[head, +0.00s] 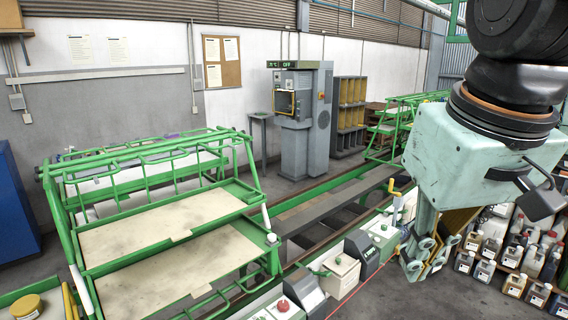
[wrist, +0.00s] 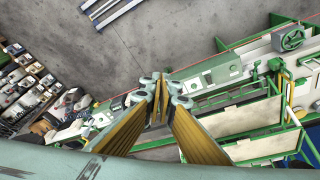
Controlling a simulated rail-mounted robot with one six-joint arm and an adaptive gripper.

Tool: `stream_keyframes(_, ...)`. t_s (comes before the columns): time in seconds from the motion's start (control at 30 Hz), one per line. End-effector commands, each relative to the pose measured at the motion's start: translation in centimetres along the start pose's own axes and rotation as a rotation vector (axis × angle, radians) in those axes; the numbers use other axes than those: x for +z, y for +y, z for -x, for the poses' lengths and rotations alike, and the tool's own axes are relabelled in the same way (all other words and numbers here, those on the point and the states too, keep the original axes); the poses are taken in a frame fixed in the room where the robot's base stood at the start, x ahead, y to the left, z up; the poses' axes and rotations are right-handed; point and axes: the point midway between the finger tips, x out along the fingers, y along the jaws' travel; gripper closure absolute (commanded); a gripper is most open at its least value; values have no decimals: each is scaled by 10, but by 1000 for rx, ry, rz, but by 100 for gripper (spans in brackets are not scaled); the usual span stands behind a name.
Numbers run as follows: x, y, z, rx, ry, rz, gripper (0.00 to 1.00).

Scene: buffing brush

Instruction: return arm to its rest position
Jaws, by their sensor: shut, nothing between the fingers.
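My gripper (head: 425,266) hangs at the right of the head view, pointing down, with its fingers together and nothing between them. In the wrist view its fingertips (wrist: 160,84) meet in the middle, with yellow-brown pads along both fingers. It is in the air, to the right of the row of machine boxes in the head view. I cannot tell its exact height above the floor.
A green rack with bare trays (head: 165,237) stands at the left. Control boxes (head: 340,270) line the rail beside my gripper. Bottles and jugs (head: 515,255) crowd the right. A grey machine (head: 303,120) stands at the back.

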Motion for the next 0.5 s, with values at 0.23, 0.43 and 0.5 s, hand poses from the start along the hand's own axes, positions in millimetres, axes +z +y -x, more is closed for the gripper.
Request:
stream_keyframes(0.23, 49, 2, -5, 7, 21, -49, 100)
stream_keyframes(0.43, 85, 3, -12, 12, 35, -86, 100)
stream_keyframes(0.5, 94, 3, -14, 14, 39, -96, 100)
